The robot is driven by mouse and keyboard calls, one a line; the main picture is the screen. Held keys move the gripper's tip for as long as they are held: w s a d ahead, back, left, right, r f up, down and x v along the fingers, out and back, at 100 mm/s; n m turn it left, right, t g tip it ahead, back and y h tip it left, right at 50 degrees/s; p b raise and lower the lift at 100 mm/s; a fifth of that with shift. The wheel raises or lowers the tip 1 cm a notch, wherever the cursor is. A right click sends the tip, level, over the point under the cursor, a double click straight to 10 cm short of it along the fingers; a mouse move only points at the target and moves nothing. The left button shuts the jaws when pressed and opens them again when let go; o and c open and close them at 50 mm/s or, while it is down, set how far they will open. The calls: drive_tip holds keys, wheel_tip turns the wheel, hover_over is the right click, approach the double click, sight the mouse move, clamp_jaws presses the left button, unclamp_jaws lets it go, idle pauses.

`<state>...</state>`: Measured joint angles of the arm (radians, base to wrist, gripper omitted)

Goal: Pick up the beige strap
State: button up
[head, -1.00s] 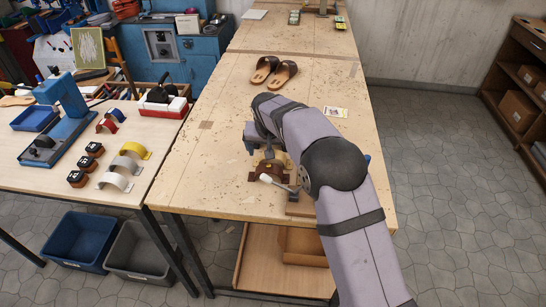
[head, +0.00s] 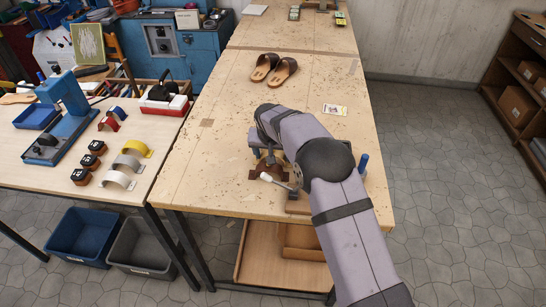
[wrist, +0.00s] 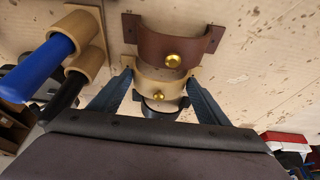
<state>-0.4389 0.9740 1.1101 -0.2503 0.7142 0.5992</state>
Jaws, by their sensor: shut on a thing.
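In the wrist view a beige strap (wrist: 158,84), curved and with a brass stud, is between the two fingers of my gripper (wrist: 160,93). The fingers are shut on it, one at each side. A brown strap (wrist: 172,48) with a brass stud lies just beyond it, and a dark strap (wrist: 158,108) shows partly behind it. In the head view my arm hides the beige strap, and my gripper (head: 262,152) is partly seen over the near part of the workbench. I cannot tell whether the strap is clear of the surface.
Blue (wrist: 47,57) and black (wrist: 62,98) handles stand in wooden holders beside the straps. A white-headed tool (head: 273,180) lies close to my gripper. Brown sandals (head: 273,69) and a small card (head: 335,110) are farther back. The bench's left middle is clear.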

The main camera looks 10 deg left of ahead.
sight(276, 155)
drive_tip(key=shift+r, duration=0.1)
drive_tip(key=shift+c, duration=0.5)
drive_tip(key=shift+r+b, duration=0.45)
drive_tip(key=shift+r, duration=0.25)
wheel_tip(276, 155, up, 16)
drive_tip(key=b, duration=0.2)
drive_tip(key=shift+r, duration=0.25)
drive_tip(key=s+d+f, duration=0.6)
drive_tip(key=s+d, duration=0.4)
drive_tip(key=d, duration=0.1)
drive_tip(key=s+d+f, duration=0.6)
drive_tip(key=s+d, duration=0.4)
drive_tip(key=d, duration=0.2)
drive_tip(key=shift+s+d+f, duration=0.15)
drive_tip(key=shift+s, duration=0.15)
